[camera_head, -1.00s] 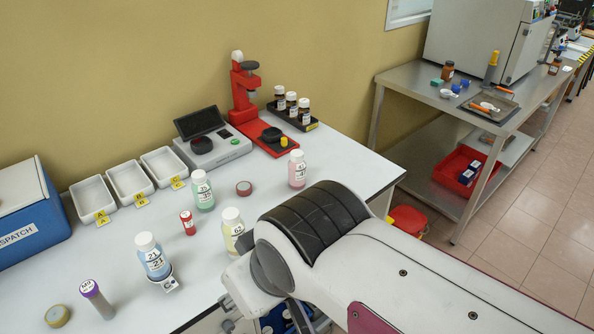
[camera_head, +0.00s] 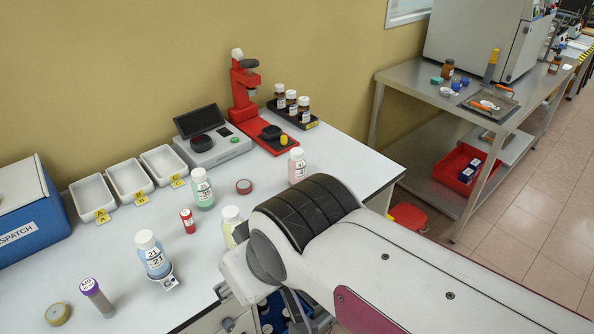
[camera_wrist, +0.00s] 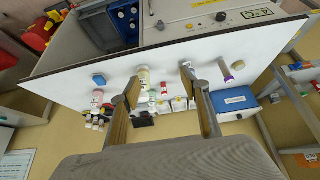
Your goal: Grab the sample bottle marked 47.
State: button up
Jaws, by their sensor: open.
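Several capped sample bottles stand upright on the white bench (camera_head: 330,205). The pink bottle (camera_head: 297,168) carries a number starting with 4; its second digit is too small to read surely. The green bottle (camera_head: 203,192) and blue bottle (camera_head: 154,258), marked 21, stand to its left. A pale yellow bottle (camera_head: 230,222) is partly hidden by my arm. My gripper (camera_wrist: 160,78) is open and empty in the wrist view, with the bench beyond its fingers. No 47 is clearly legible.
A blue crate (camera_wrist: 100,33) with capped bottles sits below the bench edge. A red press (camera_head: 245,90), a scale (camera_head: 215,148), white trays (camera_head: 92,193) and a rack of brown bottles (camera_head: 306,124) line the wall. A steel table (camera_head: 415,82) stands right.

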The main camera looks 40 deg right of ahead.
jog(key=w+d+f+m+t+h, duration=0.1)
jog(key=w+d+f+t+h, duration=0.15)
jog(key=w+d, duration=0.8)
jog(key=w+d+f+m+t+h, duration=0.1)
jog(key=w+d+t, duration=0.2)
jog(key=w+d, duration=0.75)
jog(key=m+t+h, duration=0.2)
jog(key=t+h, duration=0.1)
jog(key=t, duration=0.2)
send_near(297, 168)
jog(key=w+d+r, duration=0.2)
jog(key=w+r, duration=0.1)
jog(key=r, duration=0.2)
jog(key=shift+s+d+f, duration=0.25)
jog(key=shift+f, duration=0.15)
jog(key=shift+w, duration=0.1)
jog(key=shift+x, duration=1.2)
